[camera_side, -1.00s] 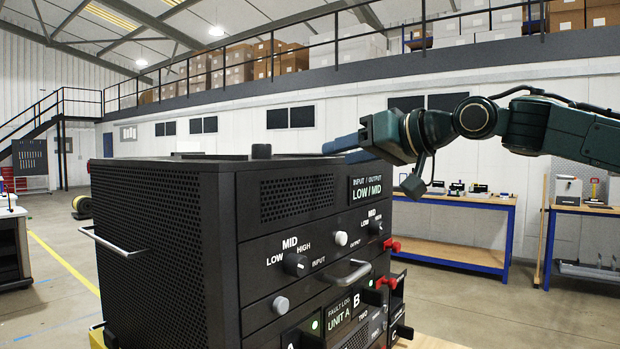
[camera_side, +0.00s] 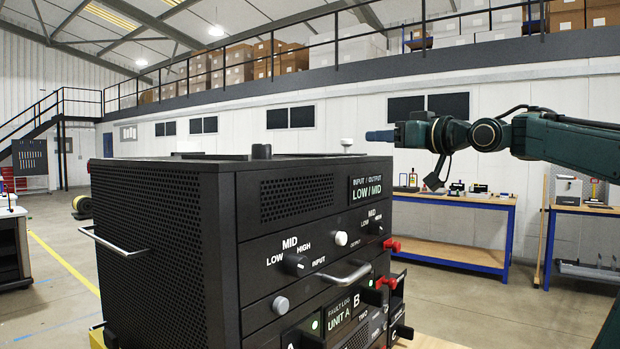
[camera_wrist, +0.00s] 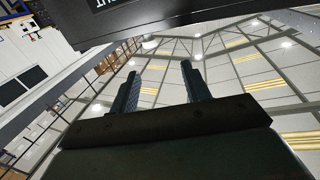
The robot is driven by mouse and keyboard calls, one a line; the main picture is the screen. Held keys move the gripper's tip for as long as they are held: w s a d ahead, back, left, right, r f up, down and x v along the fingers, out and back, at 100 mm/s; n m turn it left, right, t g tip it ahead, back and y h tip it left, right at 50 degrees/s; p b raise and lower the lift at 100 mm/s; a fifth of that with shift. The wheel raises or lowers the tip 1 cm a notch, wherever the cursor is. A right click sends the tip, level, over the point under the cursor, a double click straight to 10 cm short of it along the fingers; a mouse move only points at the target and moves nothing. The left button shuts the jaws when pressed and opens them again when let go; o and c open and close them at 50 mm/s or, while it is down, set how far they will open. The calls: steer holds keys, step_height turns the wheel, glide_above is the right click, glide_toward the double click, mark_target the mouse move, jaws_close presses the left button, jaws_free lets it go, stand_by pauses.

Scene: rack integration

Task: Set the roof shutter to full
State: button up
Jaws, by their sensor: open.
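The black rack unit (camera_side: 160,220) stands at the centre of the side view. Its flat roof carries a short black knob (camera_side: 261,151) near the middle. A white-capped knob (camera_side: 346,143) shows at the roof's far right edge; its base is partly hidden. The roof shutter itself cannot be made out at this low angle. My gripper (camera_side: 372,136) is level, to the right of the white-capped knob and apart from it. In the wrist view my gripper (camera_wrist: 160,69) has its two blue fingers spread with nothing between them.
The rack front has an input dial (camera_side: 295,265), an output dial (camera_side: 376,227), a bar handle (camera_side: 343,275) and red levers (camera_side: 391,246). A display (camera_side: 371,188) reads LOW/MID. A blue workbench (camera_side: 455,240) stands behind. The air above the roof is clear.

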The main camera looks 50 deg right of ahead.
mark_target(351, 142)
steer(key=shift+s+d+f, duration=0.45)
steer(key=shift+d+f, duration=0.05)
steer(key=shift+d, duration=0.2)
steer(key=shift+w, duration=0.25)
steer(key=shift+x, duration=6.7)
steer(key=shift+d+r, duration=0.1)
steer(key=shift+c, duration=0.2)
jaws_close()
